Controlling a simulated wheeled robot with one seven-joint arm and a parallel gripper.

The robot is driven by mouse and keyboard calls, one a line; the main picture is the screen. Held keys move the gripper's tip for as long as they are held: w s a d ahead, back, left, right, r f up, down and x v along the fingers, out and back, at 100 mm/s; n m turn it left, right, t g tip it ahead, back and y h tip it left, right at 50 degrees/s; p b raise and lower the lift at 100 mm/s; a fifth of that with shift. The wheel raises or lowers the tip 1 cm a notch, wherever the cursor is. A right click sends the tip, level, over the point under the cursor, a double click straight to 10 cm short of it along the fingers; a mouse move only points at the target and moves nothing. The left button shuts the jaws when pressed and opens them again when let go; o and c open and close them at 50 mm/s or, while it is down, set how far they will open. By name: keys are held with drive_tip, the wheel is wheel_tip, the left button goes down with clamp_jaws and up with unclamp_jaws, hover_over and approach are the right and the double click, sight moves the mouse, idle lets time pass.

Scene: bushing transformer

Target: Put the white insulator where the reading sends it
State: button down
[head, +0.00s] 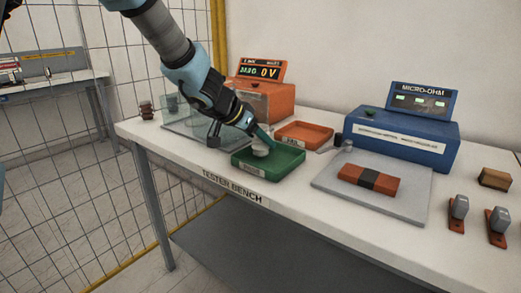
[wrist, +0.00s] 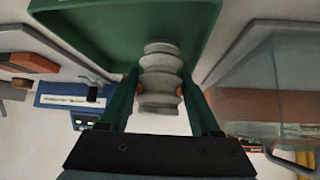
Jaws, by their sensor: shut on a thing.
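My gripper (wrist: 160,92) is shut on the white insulator (wrist: 160,62), a ribbed grey-white piece, in the wrist view. In the head view the insulator (head: 261,149) shows as a small pale shape under my gripper (head: 262,140), over the green tray (head: 268,174). The green tray fills the top of the wrist view (wrist: 100,22). I cannot tell whether the insulator touches the tray floor. An orange tray (head: 303,134) lies just behind the green one. The orange tester (head: 266,98) has a display (head: 261,70) that reads "0 V" beside smaller digits that I cannot read surely.
A blue micro-ohm meter (head: 402,137) stands at the right behind a grey plate (head: 400,206) with an orange-brown block (head: 368,180). A clear-walled fixture (head: 190,122) stands left of the green tray. Grey-topped clamps (head: 458,212) and a brown block (head: 495,179) sit far right.

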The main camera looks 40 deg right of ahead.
drive_tip(key=shift+f, duration=0.7)
drive_tip(key=shift+r, duration=0.15)
drive_tip(key=shift+c, duration=1.9)
unclamp_jaws()
drive_tip(key=shift+a+r, duration=0.1)
drive_tip(key=shift+r, duration=0.05)
drive_tip(key=w+p+v, duration=0.1)
drive_tip(key=p+v, duration=0.3)
drive_tip(key=v, duration=0.7)
drive_tip(key=shift+s+a+r, duration=0.25)
drive_tip(key=shift+s, duration=0.2)
